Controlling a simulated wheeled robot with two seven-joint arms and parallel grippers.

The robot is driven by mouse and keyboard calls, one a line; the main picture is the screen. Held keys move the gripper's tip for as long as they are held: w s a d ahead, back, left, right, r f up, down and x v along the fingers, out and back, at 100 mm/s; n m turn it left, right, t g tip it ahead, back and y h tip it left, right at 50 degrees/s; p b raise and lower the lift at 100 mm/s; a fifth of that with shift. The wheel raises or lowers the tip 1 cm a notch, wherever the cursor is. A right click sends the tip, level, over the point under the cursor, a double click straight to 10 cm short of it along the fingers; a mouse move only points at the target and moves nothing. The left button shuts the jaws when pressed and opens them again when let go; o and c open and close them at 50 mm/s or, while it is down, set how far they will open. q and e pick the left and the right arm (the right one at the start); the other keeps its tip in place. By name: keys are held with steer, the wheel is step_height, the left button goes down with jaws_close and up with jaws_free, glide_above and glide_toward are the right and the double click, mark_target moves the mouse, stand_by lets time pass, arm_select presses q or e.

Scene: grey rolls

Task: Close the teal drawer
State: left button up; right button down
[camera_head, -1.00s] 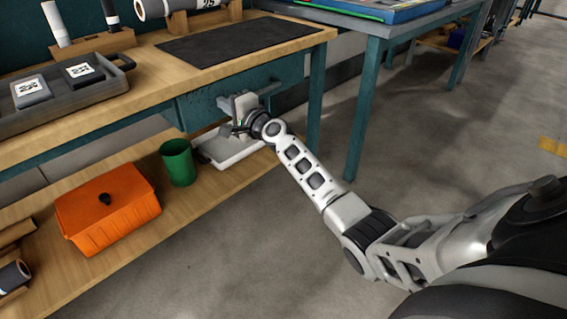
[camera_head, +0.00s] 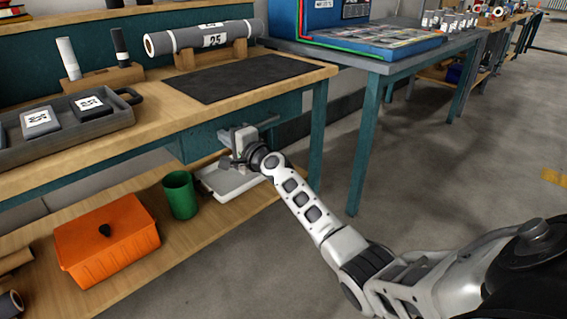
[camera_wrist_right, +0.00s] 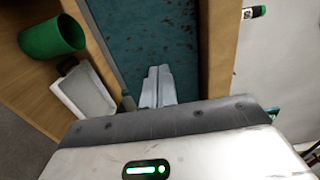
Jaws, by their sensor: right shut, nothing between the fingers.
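The teal drawer (camera_head: 203,140) is under the wooden top of the workbench, and its scuffed teal front also shows in the right wrist view (camera_wrist_right: 150,35). My right gripper (camera_head: 236,140) is at the right part of the drawer front and hides some of it. In the right wrist view its two fingers (camera_wrist_right: 157,82) are together and empty, pointing at the teal face. I cannot tell whether the fingertips touch it, or how far the drawer stands out. My left gripper is not in view.
The bench top (camera_head: 290,82) overhangs the drawer. On the lower shelf stand a green cup (camera_head: 181,196), a white tray (camera_head: 228,181) and an orange box (camera_head: 105,240). A grey tray (camera_head: 65,135) and a grey roll (camera_head: 205,38) sit on top. The floor at right is clear.

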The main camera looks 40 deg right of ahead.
arm_select(q)
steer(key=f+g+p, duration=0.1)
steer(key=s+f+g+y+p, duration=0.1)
steer(key=p, duration=0.1)
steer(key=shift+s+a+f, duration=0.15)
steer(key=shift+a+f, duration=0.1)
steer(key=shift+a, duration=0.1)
arm_select(e)
steer(key=s+d, duration=0.1)
steer(key=s, duration=1.2)
steer(key=shift+d, duration=0.4)
